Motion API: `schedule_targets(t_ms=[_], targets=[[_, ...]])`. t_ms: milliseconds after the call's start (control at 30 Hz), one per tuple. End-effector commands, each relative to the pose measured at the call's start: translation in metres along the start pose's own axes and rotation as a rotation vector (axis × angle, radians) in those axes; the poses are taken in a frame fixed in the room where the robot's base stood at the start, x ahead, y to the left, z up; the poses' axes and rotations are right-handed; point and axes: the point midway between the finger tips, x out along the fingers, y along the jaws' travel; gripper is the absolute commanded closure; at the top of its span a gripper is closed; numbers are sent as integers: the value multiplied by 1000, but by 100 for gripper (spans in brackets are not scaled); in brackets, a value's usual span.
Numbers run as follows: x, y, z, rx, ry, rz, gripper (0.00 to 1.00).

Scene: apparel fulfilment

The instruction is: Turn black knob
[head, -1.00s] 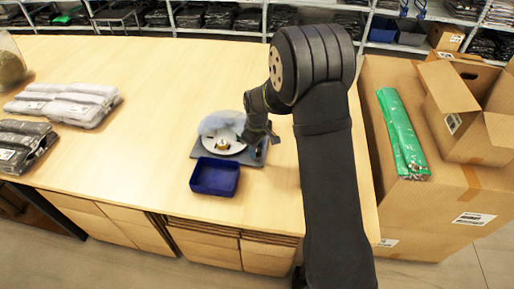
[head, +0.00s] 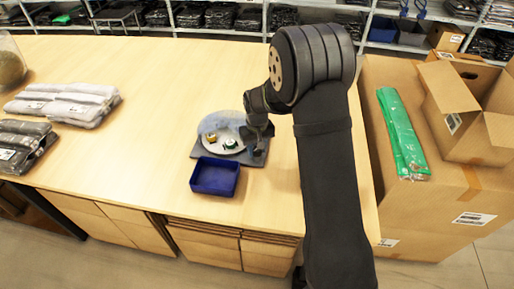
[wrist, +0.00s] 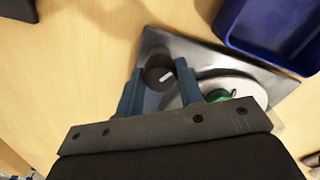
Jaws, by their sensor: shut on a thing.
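The black knob (wrist: 159,76), with a white pointer mark on top, sits on a dark base plate (head: 200,153). My gripper (wrist: 159,68) has its two blue fingers closed around the knob, one on each side, in the wrist view. In the head view my gripper (head: 259,143) reaches down to the right part of the plate, and the knob is hard to make out there. A pale round disc (head: 219,137) under a clear cover lies beside the knob. It carries a gold piece (head: 210,137) and a green piece (head: 230,144).
A blue open bin (head: 214,177) stands just in front of the plate, close to my gripper. Bagged garments (head: 66,103) lie at the left of the wooden table (head: 150,75). Cardboard boxes (head: 455,205) with a green package (head: 402,135) stand at the right. The table's middle is clear.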

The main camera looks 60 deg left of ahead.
Motion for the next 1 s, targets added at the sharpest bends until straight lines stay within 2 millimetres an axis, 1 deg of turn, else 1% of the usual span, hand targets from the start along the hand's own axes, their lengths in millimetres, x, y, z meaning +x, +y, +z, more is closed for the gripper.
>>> schedule_targets(t_ms=[200, 400, 600, 967, 1000], targets=[[-1, 0, 0, 136, 1, 1, 89], [-1, 0, 0, 213, 1, 1, 89], [-1, 0, 0, 245, 1, 1, 89], [-1, 0, 0, 250, 1, 1, 89], [-1, 0, 0, 250, 1, 1, 64]])
